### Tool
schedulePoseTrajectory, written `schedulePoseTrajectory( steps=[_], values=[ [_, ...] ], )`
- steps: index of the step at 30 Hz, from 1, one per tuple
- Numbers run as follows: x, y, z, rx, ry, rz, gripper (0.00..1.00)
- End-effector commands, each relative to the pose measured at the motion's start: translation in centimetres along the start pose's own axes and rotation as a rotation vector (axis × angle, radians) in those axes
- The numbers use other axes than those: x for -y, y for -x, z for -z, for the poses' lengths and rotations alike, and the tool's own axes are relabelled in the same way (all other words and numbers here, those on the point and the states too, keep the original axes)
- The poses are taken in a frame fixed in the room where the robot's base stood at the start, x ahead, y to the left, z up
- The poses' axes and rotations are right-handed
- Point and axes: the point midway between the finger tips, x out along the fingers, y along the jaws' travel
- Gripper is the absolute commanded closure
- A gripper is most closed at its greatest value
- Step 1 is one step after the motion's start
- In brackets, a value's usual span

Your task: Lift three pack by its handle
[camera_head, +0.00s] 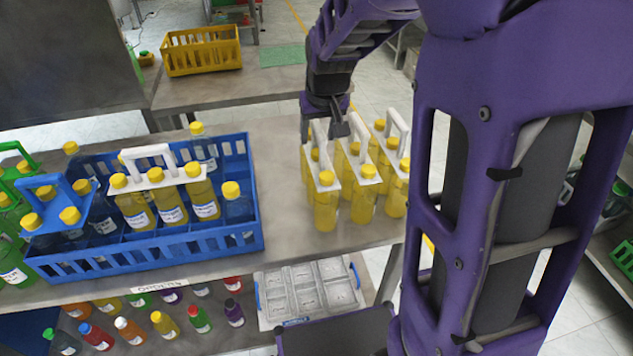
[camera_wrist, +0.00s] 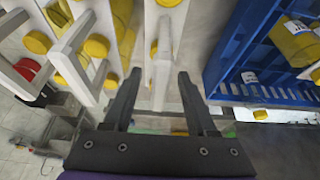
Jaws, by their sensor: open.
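Several packs of yellow bottles with yellow caps and white carriers stand upright on the grey table in the head view. The leftmost standing three pack (camera_head: 325,205) has a white handle (camera_head: 318,150) on top. My gripper (camera_head: 322,133) is over this pack, pointing down. In the wrist view, my gripper (camera_wrist: 160,74) is open, with one finger on each side of the white handle (camera_wrist: 161,72). I see gaps between handle and fingers, so it is not gripped. The other packs (camera_head: 394,190) stand close on the right. My gripper partly hides the handle in the head view.
A blue crate (camera_head: 255,190) stands left of the packs and holds a white-handled three pack (camera_head: 166,205) and other bottles. A yellow crate (camera_head: 201,50) sits on a table behind. Bare table lies between the blue crate and the packs. Loose bottles lie on a lower shelf.

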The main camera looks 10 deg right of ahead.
Motion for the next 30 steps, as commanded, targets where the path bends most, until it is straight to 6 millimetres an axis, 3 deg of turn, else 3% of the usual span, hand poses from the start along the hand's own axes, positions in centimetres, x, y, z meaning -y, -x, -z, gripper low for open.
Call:
schedulePoseTrajectory(
  steps=[1,10,30],
  values=[
    [-0.01,0.04,0.02,0.0,0.0,0.0,0.46],
    [-0.01,0.03,0.02,0.0,0.0,0.0,1.0],
    [-0.01,0.02,0.02,0.0,0.0,0.0,1.0]
  ],
)
